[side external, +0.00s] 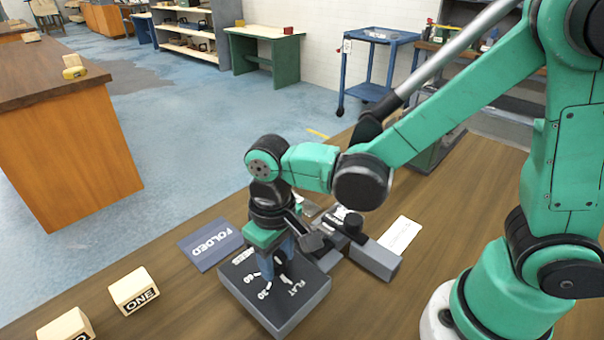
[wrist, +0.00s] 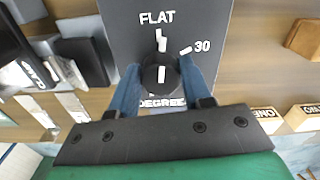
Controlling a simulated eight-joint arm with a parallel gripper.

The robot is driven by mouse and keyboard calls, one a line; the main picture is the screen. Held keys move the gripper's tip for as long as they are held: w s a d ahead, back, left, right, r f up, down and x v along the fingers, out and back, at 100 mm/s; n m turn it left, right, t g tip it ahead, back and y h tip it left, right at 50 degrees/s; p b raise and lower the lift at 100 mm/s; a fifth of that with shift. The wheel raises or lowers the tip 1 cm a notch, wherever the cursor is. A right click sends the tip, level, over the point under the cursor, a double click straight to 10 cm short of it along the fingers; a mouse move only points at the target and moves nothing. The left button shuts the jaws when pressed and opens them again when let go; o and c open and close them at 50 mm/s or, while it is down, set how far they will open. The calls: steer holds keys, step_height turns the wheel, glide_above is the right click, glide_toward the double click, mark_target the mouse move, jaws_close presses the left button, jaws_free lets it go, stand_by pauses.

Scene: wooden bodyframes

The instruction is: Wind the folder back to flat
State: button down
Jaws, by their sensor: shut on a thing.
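A dark grey dial box (side external: 304,301) stands on the wooden bench, marked FLAT, 30, 60 and DEGREES. Its round black knob (wrist: 161,74) shows in the wrist view, with a white pointer line in line with the FLAT tick. My gripper (wrist: 161,80) points down over the box with its blue fingers shut on either side of the knob. In the side view my gripper (side external: 278,264) hides the knob. Behind the box is a grey-and-black mechanism (side external: 372,258), probably the folder; the angle of its leaf cannot be told.
A blue FOLDED plate (side external: 210,243) lies left of the box. A wooden block marked ONE (side external: 134,291) and another block (side external: 66,326) stand at the front left. A white card (side external: 400,234) lies at the right. Bare bench lies between the blocks and the box.

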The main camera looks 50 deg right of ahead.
mark_target(278, 258)
steer(key=shift+n, duration=0.8)
steer(key=shift+c, duration=1.9)
jaws_free()
steer(key=shift+r, duration=2.8)
steer(key=shift+d, duration=0.1)
steer(key=d+r+m+t, duration=0.3)
steer(key=d+t, duration=0.4)
steer(key=d, duration=0.4)
steer(key=shift+s+d+r, duration=0.2)
steer(key=shift+r, duration=0.15)
